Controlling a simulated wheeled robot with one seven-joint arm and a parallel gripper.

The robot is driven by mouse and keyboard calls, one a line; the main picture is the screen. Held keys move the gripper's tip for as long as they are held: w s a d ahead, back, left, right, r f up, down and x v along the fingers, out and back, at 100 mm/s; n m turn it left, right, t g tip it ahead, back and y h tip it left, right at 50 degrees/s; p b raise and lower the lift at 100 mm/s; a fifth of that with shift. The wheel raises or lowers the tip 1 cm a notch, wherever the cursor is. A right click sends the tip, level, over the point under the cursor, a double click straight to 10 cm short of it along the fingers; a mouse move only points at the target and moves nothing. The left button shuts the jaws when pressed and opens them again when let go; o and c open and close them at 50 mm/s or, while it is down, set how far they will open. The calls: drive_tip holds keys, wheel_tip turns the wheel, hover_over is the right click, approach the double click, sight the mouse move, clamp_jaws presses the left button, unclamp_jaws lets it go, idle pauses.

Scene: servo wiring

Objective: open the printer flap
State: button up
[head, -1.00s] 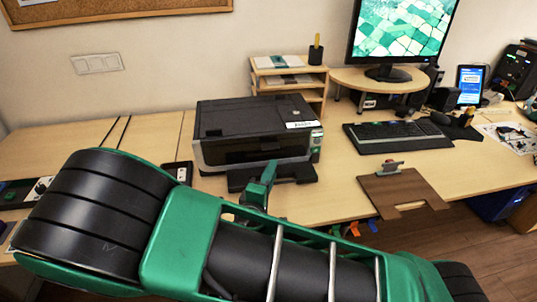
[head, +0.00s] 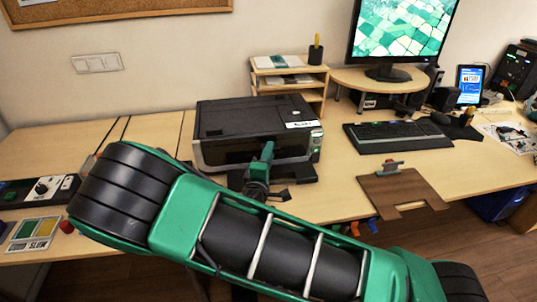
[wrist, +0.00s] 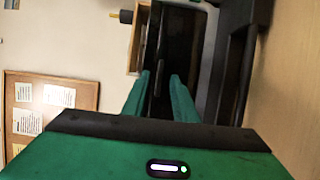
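The black and grey printer (head: 240,117) stands closed-topped on the desk in the head view. A dark tray-like part (head: 300,172) juts out low at its front. My gripper (head: 267,151) is in front of the printer's dark front opening and covers part of it. In the wrist view, the two green fingers of my gripper (wrist: 160,85) are apart, with no object visibly held between them. The printer's dark body (wrist: 233,65) fills the area beyond and right of the fingers. Whether a finger touches the flap cannot be told.
A small wooden shelf (head: 290,99) stands behind the printer. A keyboard (head: 398,136) and a clipboard (head: 400,190) lie to its right. A control box (head: 42,190) lies at the left. My arm crosses the desk's front edge.

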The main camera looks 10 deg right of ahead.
drive_tip(key=shift+w+d, duration=0.1)
drive_tip(key=shift+w, duration=0.1)
clamp_jaws()
drive_tip(key=shift+f, duration=0.1)
idle(1.3)
